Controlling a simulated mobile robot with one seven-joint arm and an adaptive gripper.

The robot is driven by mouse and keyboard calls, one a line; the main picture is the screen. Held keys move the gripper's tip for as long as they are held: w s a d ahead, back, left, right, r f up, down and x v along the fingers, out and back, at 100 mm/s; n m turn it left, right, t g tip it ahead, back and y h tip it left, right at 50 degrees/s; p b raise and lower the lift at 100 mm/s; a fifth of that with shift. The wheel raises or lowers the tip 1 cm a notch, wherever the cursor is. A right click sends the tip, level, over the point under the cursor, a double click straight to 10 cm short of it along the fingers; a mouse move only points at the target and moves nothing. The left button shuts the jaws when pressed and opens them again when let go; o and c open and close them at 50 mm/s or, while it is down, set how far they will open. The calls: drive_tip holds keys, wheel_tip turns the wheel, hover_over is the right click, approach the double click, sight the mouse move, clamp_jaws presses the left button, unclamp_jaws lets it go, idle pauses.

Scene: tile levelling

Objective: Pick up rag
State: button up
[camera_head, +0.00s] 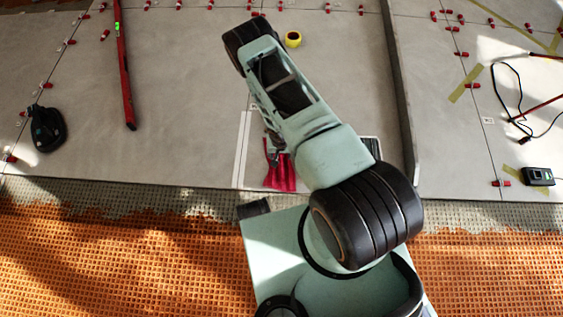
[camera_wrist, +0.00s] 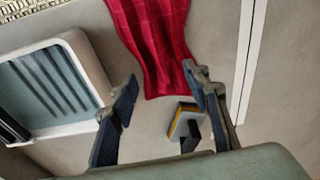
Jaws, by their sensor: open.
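The rag is a dark red cloth with a woven grid. It lies on the grey tiled floor, and in the wrist view the rag (camera_wrist: 155,45) fills the upper middle, just past my fingertips. In the head view the rag (camera_head: 279,172) shows left of my arm, which hides part of it. My gripper (camera_wrist: 160,82) is open and empty, with its fingers spread on either side of the rag's near edge. The right fingertip overlaps the rag's edge in the picture; I cannot tell whether it touches. In the head view my gripper (camera_head: 274,142) is mostly hidden by my arm.
In the wrist view a white tray with a ribbed grey inside (camera_wrist: 85,50) lies left, and a small yellow-and-grey block (camera_wrist: 184,122) lies below the rag. A red level (camera_head: 124,70), yellow tape roll (camera_head: 293,39) and several red clips lie on the tiles. Orange matting (camera_head: 120,255) covers the front.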

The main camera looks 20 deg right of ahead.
sight(279, 159)
drive_tip(key=f, duration=0.1)
drive_tip(key=f+b, duration=0.1)
drive_tip(key=f, duration=0.1)
drive_tip(key=w+f+b, duration=0.1)
drive_tip(key=f, duration=0.1)
drive_tip(key=shift+f, duration=0.15)
drive_tip(key=f+b, duration=0.1)
drive_tip(key=f, duration=0.1)
drive_tip(key=w+f+b, duration=0.1)
drive_tip(key=f, duration=0.1)
drive_tip(key=shift+w+f+b, duration=0.2)
drive_tip(key=shift+f+b, duration=0.1)
drive_tip(key=shift+b, duration=0.05)
clamp_jaws()
